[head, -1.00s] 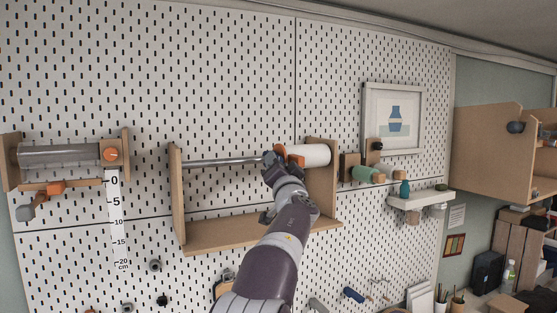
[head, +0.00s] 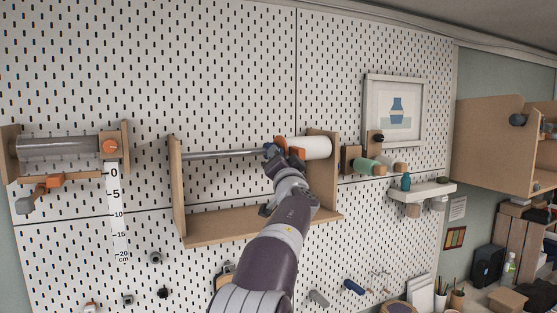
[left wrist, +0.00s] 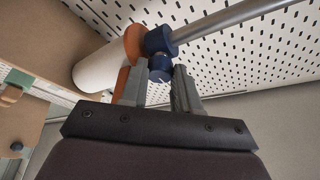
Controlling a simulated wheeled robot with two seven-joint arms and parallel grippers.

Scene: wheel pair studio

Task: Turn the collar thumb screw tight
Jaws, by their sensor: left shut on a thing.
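The blue collar (left wrist: 159,40) sits around the grey rod (left wrist: 225,18) in the left wrist view, against an orange disc (left wrist: 134,44) at the end of the white roll (left wrist: 100,68). Its blue thumb screw (left wrist: 160,70) points down toward my gripper. My left gripper (left wrist: 158,80) is shut on the thumb screw, one finger on each side. In the head view my left gripper (head: 272,155) is at the rod (head: 225,154), just left of the orange disc (head: 281,144) and white roll (head: 316,148). There it mostly hides the collar and screw. My right gripper is out of view.
A wooden bracket (head: 210,229) carries the rod on the pegboard (head: 220,70). A second holder (head: 124,150) with a grey roll is at the left, above a scale strip (head: 116,215). Green and wooden pegs (head: 367,166) and a white shelf (head: 425,192) are at the right.

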